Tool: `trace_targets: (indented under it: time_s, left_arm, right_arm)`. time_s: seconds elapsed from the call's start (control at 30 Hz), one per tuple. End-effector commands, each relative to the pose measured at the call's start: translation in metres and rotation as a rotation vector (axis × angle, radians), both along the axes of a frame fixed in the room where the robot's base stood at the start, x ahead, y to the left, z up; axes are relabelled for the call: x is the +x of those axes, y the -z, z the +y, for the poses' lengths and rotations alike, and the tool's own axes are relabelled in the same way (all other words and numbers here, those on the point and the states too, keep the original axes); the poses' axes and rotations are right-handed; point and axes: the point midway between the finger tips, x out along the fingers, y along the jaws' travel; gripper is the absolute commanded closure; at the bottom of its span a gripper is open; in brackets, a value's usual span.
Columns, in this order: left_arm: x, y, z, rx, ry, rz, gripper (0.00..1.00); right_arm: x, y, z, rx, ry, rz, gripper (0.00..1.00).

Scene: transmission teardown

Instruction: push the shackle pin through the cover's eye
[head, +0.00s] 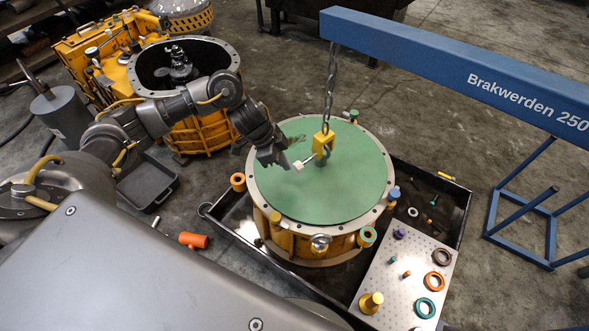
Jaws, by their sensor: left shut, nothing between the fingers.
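The green round cover (340,195) lies on top of the yellow round housing (283,237). A yellow shackle (323,140) hangs on the chain at the cover's middle. The cover's eye (321,161) is a small dark-green part below the shackle, mostly hidden by it. The shackle pin (308,160) is a thin light rod reaching left from the shackle, with a pale end at its left. My left gripper (290,164) is shut and empty, its tips close to that pale end; I cannot tell whether they touch. How deep the pin sits in the eye is unclear. My right gripper is out of view.
The chain (329,85) hangs from a blue crane beam (450,65) above the cover. The housing stands in a black tray (440,190). A perforated plate (400,285) with rings and small parts is at the right. An open yellow housing (195,135) stands behind my left arm.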

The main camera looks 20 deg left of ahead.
Motion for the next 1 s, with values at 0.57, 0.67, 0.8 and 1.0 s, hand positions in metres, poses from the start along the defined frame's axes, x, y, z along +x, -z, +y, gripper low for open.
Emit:
trace_targets:
  time_s: [0.57,0.67,0.8,1.0]
  left_arm:
    - [-0.001,0.033,0.0,0.0,0.0,0.002,1.0]
    - [0.0,0.042,0.0,-0.001,0.0,0.001,1.0]
    - [0.0,0.053,0.0,-0.001,0.0,0.001,1.0]
    - [0.0,0.067,0.0,-0.001,0.0,0.001,1.0]
  right_arm:
    - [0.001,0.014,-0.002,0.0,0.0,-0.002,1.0]
    - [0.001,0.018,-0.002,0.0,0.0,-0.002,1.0]
    - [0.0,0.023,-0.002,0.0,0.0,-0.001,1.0]
    - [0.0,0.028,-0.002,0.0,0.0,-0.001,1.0]
